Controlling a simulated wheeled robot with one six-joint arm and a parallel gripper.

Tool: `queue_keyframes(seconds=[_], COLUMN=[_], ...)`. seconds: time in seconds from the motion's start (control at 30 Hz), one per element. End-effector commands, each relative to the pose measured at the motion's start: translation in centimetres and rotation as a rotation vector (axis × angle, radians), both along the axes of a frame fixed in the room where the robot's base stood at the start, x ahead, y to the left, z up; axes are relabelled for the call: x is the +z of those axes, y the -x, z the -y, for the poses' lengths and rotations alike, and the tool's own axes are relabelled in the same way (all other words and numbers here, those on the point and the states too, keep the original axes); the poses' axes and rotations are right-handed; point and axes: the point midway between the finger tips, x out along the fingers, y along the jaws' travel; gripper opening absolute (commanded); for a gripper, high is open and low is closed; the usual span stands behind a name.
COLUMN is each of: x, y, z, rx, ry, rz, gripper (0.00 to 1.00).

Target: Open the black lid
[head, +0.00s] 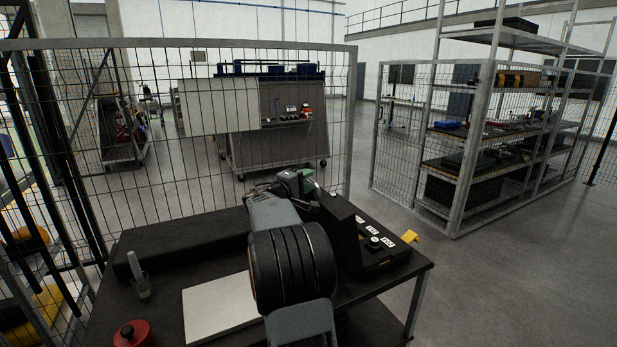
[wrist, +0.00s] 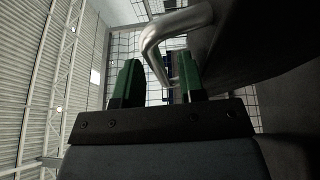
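My gripper (wrist: 157,85) is open, its two green fingers apart with nothing clamped between them. A bent silver handle (wrist: 165,32) comes out of a dark surface (wrist: 250,40), which looks like the black lid, at the upper right of the wrist view. The handle's bar runs down into the gap between the fingers; I cannot tell whether it touches them. In the head view my gripper (head: 300,182) is at the far side of the table, beside a black slanted housing (head: 338,225). My arm hides part of this housing, and the handle cannot be made out there.
A wire fence (head: 190,130) stands behind. Shelving (head: 490,140) stands right, with clear floor between.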

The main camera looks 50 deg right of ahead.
Motion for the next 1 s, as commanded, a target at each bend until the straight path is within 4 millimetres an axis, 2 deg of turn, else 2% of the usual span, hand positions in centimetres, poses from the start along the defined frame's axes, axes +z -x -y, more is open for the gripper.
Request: queue_keyframes(seconds=[0.2,0.47,0.87,1.0], x=[0.06,0.01,0.00,0.00], y=[0.02,0.01,0.00,0.00], z=[1.02,1.06,1.04,1.04], rx=[0.000,0.001,0.001,0.001], ry=[0.000,0.000,-0.001,-0.001], rz=[0.000,0.000,0.000,0.000], gripper=[0.36,0.36,0.00,0.00])
